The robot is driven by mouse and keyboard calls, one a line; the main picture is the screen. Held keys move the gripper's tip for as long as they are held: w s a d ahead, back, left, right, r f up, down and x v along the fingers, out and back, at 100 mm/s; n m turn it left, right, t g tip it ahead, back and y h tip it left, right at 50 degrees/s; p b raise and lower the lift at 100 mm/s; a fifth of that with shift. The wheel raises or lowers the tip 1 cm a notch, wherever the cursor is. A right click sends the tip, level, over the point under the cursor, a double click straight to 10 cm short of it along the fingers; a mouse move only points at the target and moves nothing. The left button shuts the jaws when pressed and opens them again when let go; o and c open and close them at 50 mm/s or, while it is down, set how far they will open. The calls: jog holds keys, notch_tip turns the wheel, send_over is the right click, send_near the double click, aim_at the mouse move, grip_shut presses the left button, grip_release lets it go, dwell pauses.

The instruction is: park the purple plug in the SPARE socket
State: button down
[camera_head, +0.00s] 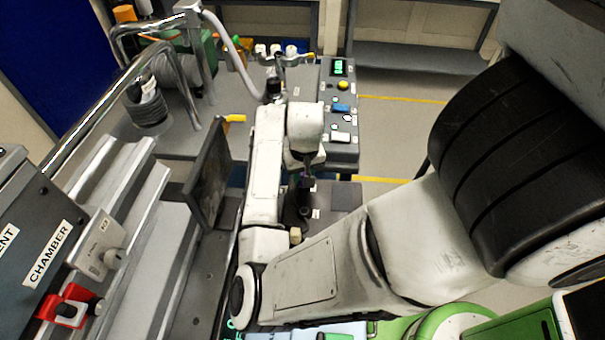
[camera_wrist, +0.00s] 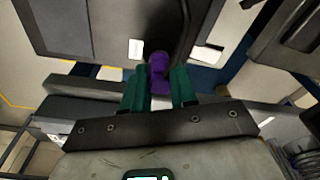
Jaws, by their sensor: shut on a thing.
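In the wrist view, the purple plug (camera_wrist: 158,64) is between the green fingers of my gripper (camera_wrist: 160,84), which is shut on it. Beyond the plug is a dark grey box face (camera_wrist: 110,25) with small white labels. In the head view, my gripper (camera_head: 306,180) points down over a dark grey box (camera_head: 335,196) with a black round part on top, and only a hint of purple shows there. No SPARE lettering can be read in either view, and I cannot tell whether the plug touches a socket.
A grey control box (camera_head: 340,110) with a green display and buttons stands behind my gripper. To the left are a dark upright plate (camera_head: 209,175), a metal rail (camera_head: 100,105) and a panel marked CHAMBER (camera_head: 40,260) with a red clip (camera_head: 68,307). Open floor lies at the back right.

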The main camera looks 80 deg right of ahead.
jog(key=shift+f, duration=0.15)
jog(key=c, duration=0.8)
grip_release()
notch_tip(320, 180, up, 11)
jog(key=a, duration=0.1)
jog(key=shift+s, duration=0.3)
jog(key=shift+a+f, duration=0.1)
jog(key=shift+f, duration=0.05)
